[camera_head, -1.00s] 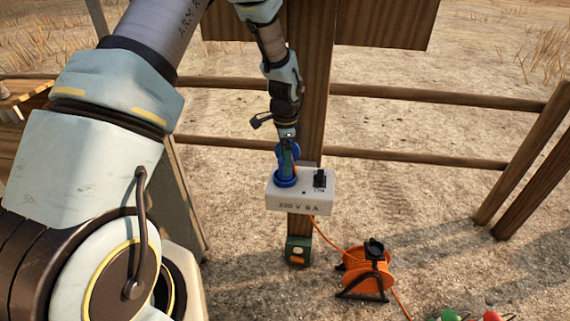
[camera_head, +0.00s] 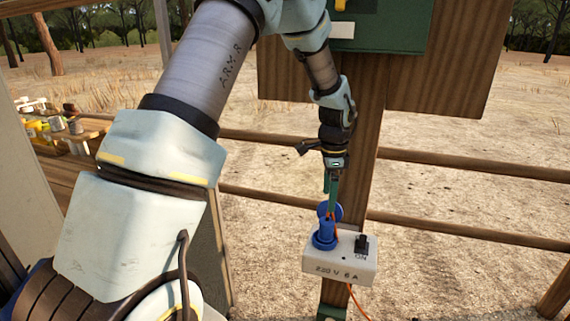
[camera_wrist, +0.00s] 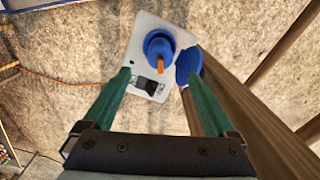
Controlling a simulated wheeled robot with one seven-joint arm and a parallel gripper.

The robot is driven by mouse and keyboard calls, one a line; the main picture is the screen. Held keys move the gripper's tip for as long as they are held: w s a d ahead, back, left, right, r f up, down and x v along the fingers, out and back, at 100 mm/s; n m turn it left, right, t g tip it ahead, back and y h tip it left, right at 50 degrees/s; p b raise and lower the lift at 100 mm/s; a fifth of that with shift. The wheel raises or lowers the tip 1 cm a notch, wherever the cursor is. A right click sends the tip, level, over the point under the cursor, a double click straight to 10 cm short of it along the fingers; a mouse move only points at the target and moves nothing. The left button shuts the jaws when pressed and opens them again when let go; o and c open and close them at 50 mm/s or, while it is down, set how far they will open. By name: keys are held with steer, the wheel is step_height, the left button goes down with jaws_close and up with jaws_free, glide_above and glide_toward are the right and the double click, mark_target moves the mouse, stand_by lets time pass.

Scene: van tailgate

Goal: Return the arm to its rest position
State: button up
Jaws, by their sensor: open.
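My gripper (camera_head: 331,203) is open, with its green fingers pointing down just above a blue round fitting (camera_head: 323,237) on top of a white box (camera_head: 340,270). The wrist view shows the two fingers (camera_wrist: 156,82) spread apart and nothing held between them. My arm reaches forward and down from the upper part of the head view.
The box carries a black switch (camera_head: 361,245) and is fixed to a wooden post (camera_head: 362,165). A green cabinet (camera_head: 385,30) is on the boards above. Fence rails (camera_head: 450,170) run behind. A shelf with small items (camera_head: 60,125) stands at left.

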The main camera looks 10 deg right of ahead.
steer(key=s+a+r+n, duration=0.1)
steer(key=a+r+n, duration=0.3)
steer(key=a, duration=0.6)
steer(key=s+a+r+n, duration=0.1)
steer(key=a+r+n, duration=0.1)
steer(key=a+n, duration=0.55)
steer(key=s+a+r+n+t, duration=0.1)
steer(key=s+a+n, duration=0.6)
steer(key=a, duration=0.6)
steer(key=shift+s+a+r+n, duration=0.15)
steer(key=shift+s+a+n, duration=0.25)
steer(key=shift+s, duration=0.35)
